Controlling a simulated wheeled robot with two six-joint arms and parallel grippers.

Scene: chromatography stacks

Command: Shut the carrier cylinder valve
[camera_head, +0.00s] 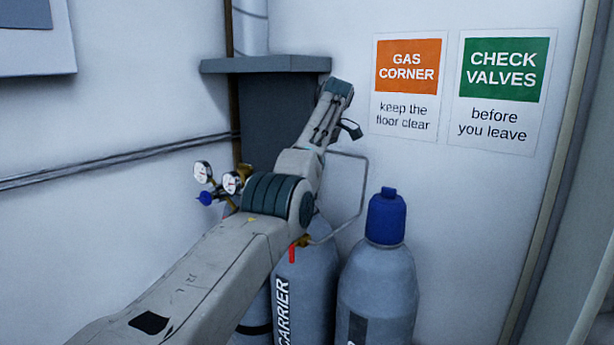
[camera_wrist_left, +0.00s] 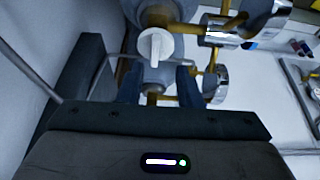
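The cylinder marked CARRIER (camera_head: 300,291) stands upright in the head view; my left arm hides its top. A brass fitting with a red lever (camera_head: 292,254) shows just below the arm. In the left wrist view a white handle (camera_wrist_left: 155,48) on a grey and brass valve body lies just beyond my left gripper (camera_wrist_left: 159,80). Its two dark fingers are apart, on either side of the valve's line, with brass and grey parts visible between them. I cannot tell whether they touch anything. My right gripper is not in view.
Two gauges (camera_head: 231,183) with a blue knob (camera_head: 205,198) sit left of the arm. A bent grey tube (camera_head: 364,187) loops right of it. A blue-capped cylinder (camera_head: 385,218) stands close on the right. A grey shelf (camera_head: 265,64) juts out above. Signs hang on the wall.

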